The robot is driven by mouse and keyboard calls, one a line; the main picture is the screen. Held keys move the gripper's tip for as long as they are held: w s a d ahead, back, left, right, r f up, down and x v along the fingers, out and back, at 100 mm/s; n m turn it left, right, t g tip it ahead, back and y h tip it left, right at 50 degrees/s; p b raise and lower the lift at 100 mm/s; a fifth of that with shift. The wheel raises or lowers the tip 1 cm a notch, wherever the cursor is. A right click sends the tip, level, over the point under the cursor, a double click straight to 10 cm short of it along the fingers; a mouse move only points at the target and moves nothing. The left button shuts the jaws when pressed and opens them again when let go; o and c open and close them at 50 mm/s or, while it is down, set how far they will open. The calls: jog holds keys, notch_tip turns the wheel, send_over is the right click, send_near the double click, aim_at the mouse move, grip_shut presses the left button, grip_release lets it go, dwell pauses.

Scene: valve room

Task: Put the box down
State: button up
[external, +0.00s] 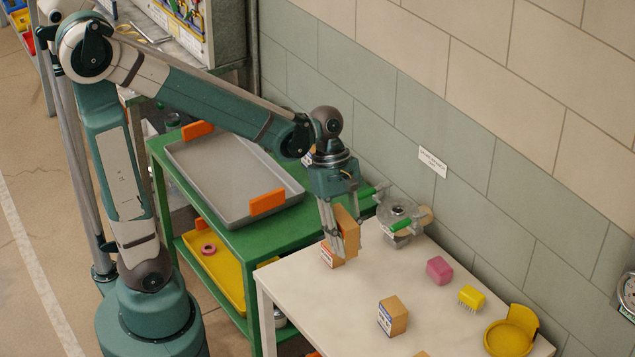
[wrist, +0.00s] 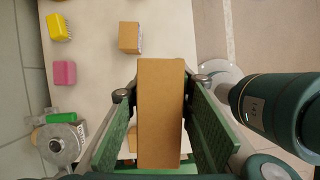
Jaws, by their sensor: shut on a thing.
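My gripper (external: 340,240) is shut on a brown cardboard box (external: 348,226) above the near left part of the white table (external: 305,293). In the wrist view the held box (wrist: 160,110) fills the space between the two green fingers. Another brown box (external: 328,258) with a white label is just below and left of it, partly hidden by the fingers. A third brown box (external: 397,313) stands on the table to the right; it also shows in the wrist view (wrist: 129,37). I cannot tell whether the held box touches anything below.
A metal valve (external: 400,218) with green handles is at the table's back edge by the wall. A pink block (external: 439,270), a yellow brush (external: 471,297) and a yellow round holder (external: 510,337) stand further right. A green cart with a grey tray (external: 225,168) is left. Table between boxes is clear.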

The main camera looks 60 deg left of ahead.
jog(key=w+a+r+n+t, duration=0.1)
jog(key=w+a+r+n, duration=0.15)
jog(key=w+a, duration=1.4)
jog(key=w+a+r+n+t, duration=0.1)
jog(key=w+a+n, duration=0.3)
jog(key=w+a, duration=1.3)
jog(key=s+a+f+n+t+y, duration=0.1)
jog(key=a+f+n, duration=0.1)
jog(key=a, duration=1.9)
jog(key=a+f+n+t, duration=0.1)
jog(key=a+f+n, duration=0.1)
jog(key=a, duration=1.9)
notch_tip(320, 180, down, 11)
jog(key=shift+a+p, duration=0.15)
jog(key=shift+p, duration=0.3)
jog(key=shift+s, duration=0.1)
jog(key=shift+f+b, duration=0.65)
jog(key=shift+f, duration=2.4)
